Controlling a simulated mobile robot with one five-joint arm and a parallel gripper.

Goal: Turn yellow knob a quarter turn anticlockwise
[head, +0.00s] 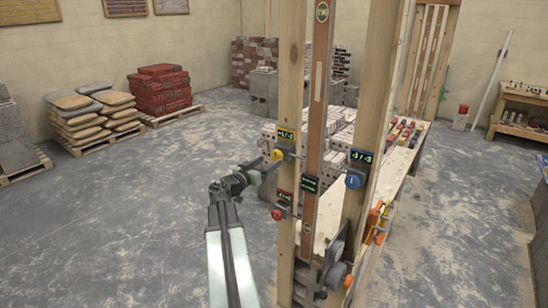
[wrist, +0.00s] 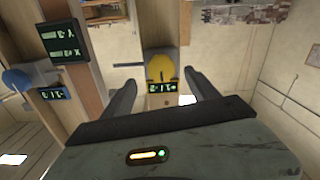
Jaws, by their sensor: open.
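My gripper (wrist: 160,85) is open, with one finger on each side of the knob in the wrist picture. I see a gap between each finger and the knob, and I cannot tell how far the fingertips are from it. In the head view my gripper (head: 268,165) is close to the knob.
A blue knob (head: 353,181) is on the right post, and a red knob (head: 277,215) is lower on the left post. A workbench (head: 395,175) stands behind.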

